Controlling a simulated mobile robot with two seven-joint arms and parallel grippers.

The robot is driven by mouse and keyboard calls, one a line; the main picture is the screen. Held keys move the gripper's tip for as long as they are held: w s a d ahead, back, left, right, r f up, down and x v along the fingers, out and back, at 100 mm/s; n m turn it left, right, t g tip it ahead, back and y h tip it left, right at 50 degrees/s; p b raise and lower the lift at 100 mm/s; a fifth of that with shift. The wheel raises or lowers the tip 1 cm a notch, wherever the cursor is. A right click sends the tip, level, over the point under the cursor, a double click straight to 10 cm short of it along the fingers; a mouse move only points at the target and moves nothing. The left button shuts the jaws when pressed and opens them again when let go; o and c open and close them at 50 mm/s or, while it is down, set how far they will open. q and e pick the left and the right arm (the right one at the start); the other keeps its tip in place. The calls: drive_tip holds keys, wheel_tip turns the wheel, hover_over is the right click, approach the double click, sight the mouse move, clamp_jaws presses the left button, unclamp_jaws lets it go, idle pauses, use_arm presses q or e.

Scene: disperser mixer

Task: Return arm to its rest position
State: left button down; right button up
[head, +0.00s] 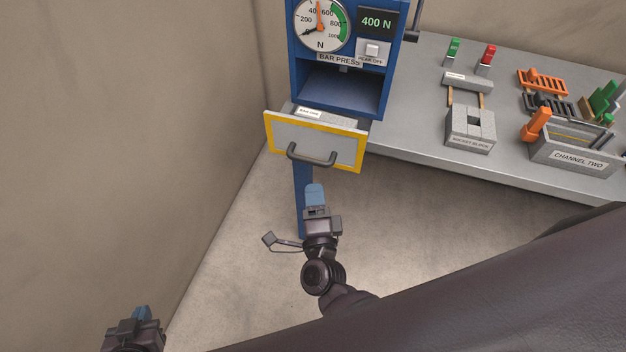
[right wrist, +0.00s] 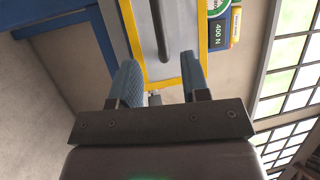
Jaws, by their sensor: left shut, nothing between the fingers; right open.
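My right gripper (head: 315,195) is in the middle of the head view, in front of and below the bar press drawer. In the right wrist view its two blue fingers (right wrist: 160,85) are apart with nothing held between them. The yellow-edged drawer front (head: 335,145) with its dark handle (head: 312,158) stands out from the blue press (head: 338,65). The handle (right wrist: 160,30) also shows beyond the fingers in the right wrist view, apart from them. My left gripper (head: 141,313) is shut and empty at the lower left of the head view, away from the press.
A grey bench (head: 420,135) runs right from the press. It carries a grey block fixture (head: 470,128), a channel two box (head: 575,155), orange and black racks, and green and red handles. A wall (head: 110,130) stands on the left. The floor (head: 235,240) below the drawer is clear.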

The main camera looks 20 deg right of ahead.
drive_tip(key=shift+v, duration=0.75)
drive_tip(key=s+d+f+n+g+y, duration=0.1)
drive_tip(key=s+d+f+n+g, duration=0.3)
drive_tip(key=d+n, duration=0.4)
drive_tip(key=s+d+f+n+g+y, duration=0.2)
drive_tip(key=s+d+n, duration=0.4)
drive_tip(key=n, duration=0.6)
wheel_tip(320, 180, down, 2)
drive_tip(key=shift+s+d+f+g+y, duration=0.1)
drive_tip(key=shift+s+d+g+y, duration=0.2)
drive_tip(key=shift+d+g, duration=0.6)
idle(0.3)
